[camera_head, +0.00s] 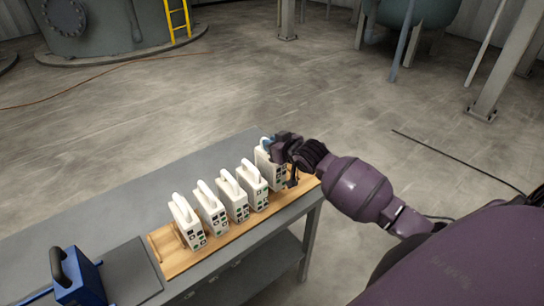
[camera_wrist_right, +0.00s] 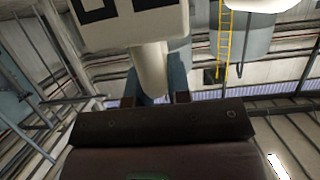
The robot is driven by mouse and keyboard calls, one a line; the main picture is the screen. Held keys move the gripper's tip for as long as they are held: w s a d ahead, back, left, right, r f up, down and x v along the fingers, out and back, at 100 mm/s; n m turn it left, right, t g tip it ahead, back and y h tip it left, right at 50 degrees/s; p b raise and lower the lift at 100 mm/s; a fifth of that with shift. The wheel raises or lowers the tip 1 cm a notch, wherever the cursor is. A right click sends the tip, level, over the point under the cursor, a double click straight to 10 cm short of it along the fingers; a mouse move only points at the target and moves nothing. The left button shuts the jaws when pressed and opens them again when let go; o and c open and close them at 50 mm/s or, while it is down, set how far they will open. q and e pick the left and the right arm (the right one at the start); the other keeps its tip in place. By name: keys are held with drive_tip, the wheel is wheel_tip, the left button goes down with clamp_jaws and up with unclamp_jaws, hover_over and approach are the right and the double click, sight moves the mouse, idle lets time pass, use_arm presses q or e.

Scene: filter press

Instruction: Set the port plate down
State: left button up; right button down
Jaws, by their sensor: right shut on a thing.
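The white port plate (camera_head: 266,168) with black-and-white square marks and a top handle is at the right end of the wooden base (camera_head: 155,252). It looks upright; I cannot tell whether its bottom touches the base. My right gripper (camera_head: 270,143) is shut on its handle. In the right wrist view the plate (camera_wrist_right: 130,25) fills the top, and its white handle (camera_wrist_right: 152,68) runs between the blue fingers of my gripper. The fingertips are partly hidden by the handle. My left gripper is out of view.
Several similar white plates (camera_head: 232,197) stand in a row on the base, left of the held plate, with a gap between. The base lies on a grey table (camera_head: 110,213). A blue block with a dark handle (camera_head: 75,278) stands at the lower left. The table behind the row is clear.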

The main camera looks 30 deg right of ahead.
drive_tip(key=shift+f, duration=2.35)
drive_tip(key=c, duration=1.1)
unclamp_jaws()
drive_tip(key=a+v, duration=0.1)
drive_tip(key=v, duration=1)
drive_tip(key=s+a+f, duration=0.3)
drive_tip(key=s+f, duration=0.2)
drive_tip(key=s, duration=0.1)
drive_tip(key=s+a+f+g+h, duration=0.1)
drive_tip(key=s+a+f, duration=0.2)
drive_tip(key=s+f, duration=0.2)
drive_tip(key=s+a+f+g, duration=0.1)
drive_tip(key=s+a+f, duration=0.3)
drive_tip(key=s+f, duration=0.2)
drive_tip(key=shift+s+a, duration=0.1)
drive_tip(key=shift+s, duration=1.1)
